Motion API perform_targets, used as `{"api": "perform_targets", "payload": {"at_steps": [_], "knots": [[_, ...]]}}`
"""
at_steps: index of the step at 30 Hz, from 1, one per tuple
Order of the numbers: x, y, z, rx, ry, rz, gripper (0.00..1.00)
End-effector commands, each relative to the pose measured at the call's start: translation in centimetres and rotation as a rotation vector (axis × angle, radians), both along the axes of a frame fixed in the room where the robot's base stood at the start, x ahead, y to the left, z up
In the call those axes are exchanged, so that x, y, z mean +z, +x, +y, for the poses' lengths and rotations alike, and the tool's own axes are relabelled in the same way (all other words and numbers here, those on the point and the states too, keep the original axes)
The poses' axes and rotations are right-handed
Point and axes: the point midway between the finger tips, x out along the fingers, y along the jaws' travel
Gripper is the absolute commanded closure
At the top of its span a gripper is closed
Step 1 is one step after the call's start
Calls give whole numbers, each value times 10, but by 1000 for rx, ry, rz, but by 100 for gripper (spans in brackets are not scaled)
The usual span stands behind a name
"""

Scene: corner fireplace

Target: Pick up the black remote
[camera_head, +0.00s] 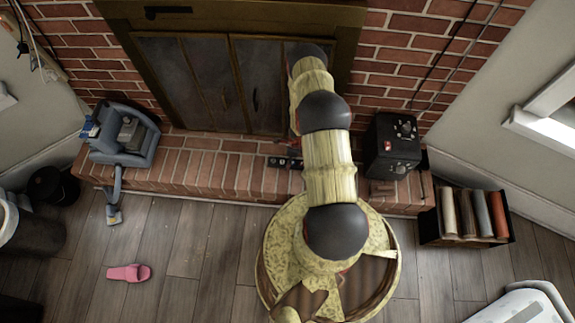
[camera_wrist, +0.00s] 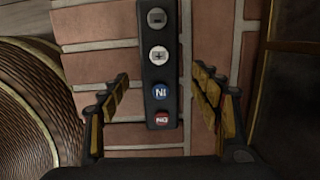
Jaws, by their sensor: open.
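The black remote (camera_wrist: 158,72) lies on the brick hearth in the wrist view, running lengthwise from the top edge down between my fingers. It has two grey-white buttons, a blue one and a red one. My gripper (camera_wrist: 161,84) is open, with one finger on each side of the remote and brick showing in both gaps. Neither finger appears to touch it. In the head view the remote (camera_head: 284,162) shows as a small dark strip with pale dots on the hearth, beside my arm. My arm hides the gripper there.
The brick hearth (camera_head: 225,172) runs below the fireplace doors (camera_head: 205,85). A black box with knobs (camera_head: 393,146) stands on it to the right, and a blue-grey device (camera_head: 124,135) to the left. A book crate (camera_head: 466,217) and a pink slipper (camera_head: 128,273) are on the floor.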

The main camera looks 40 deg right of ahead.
Motion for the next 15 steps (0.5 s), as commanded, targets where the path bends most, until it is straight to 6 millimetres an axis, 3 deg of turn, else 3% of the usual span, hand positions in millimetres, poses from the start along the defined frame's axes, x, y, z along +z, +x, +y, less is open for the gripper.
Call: {"api": "perform_targets", "payload": {"at_steps": [1,4,11,15], "knots": [[-13,-1,2,0,2,1,36],[-23,2,2,1,1,1,36],[-24,2,2,1,0,0,36],[-24,2,2,1,0,0,43]]}}
